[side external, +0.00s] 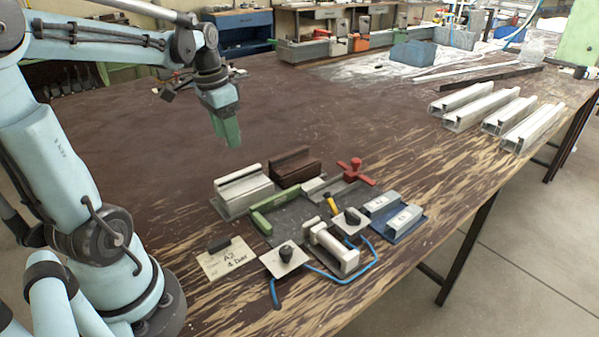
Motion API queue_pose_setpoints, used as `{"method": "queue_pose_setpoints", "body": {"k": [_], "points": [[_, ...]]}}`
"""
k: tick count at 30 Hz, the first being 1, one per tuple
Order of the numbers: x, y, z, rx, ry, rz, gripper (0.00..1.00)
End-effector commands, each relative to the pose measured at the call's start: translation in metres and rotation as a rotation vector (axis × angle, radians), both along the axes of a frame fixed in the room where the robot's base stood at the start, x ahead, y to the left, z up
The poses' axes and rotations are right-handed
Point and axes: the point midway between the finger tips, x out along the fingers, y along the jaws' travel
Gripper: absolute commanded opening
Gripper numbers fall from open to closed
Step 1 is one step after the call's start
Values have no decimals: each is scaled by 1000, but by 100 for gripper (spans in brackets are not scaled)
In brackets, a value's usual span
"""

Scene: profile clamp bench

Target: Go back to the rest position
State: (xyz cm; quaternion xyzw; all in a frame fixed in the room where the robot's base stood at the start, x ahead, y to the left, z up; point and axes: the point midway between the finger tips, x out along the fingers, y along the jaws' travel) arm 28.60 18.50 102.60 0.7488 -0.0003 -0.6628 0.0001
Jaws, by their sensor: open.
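My gripper (230,132) hangs from the end of my arm, fingers pointing down, above the brown bench (330,110) and behind the clamp fixture. It is open; from this side the fingers overlap and the gap between them is hard to see. Nothing shows between the fingers. It is apart from the fixture plate (290,217) and from every part on it.
Around the fixture stand a light profile block (243,188), a dark brown block (291,166), a red clamp handle (356,171), a green lever (271,200) and a blue hose (335,276). Several metal profiles (468,105) lie at the right. The bench's left middle is clear.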

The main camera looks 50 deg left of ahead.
Motion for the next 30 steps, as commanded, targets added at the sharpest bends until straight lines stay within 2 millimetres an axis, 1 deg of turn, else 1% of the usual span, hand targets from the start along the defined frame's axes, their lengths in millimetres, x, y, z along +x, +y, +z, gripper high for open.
{"method": "queue_pose_setpoints", "body": {"k": [3, 7, 9, 11, 14, 18, 21, 25, 27, 30], "points": [[-1, 0, 12, 0, 0, 0, 50], [-2, -1, 18, 1, -1, -1, 50], [-1, -6, 19, 6, -10, -2, 50], [1, -17, 19, 19, -29, -5, 50], [7, -45, 15, 48, -89, -7, 50], [11, -98, 6, 74, -221, -8, 50], [10, -131, -2, 67, -320, -7, 50], [7, -163, -11, 38, -424, -6, 50], [5, -175, -14, 21, -461, -4, 50], [4, -183, -16, 4, -492, -2, 50]]}}
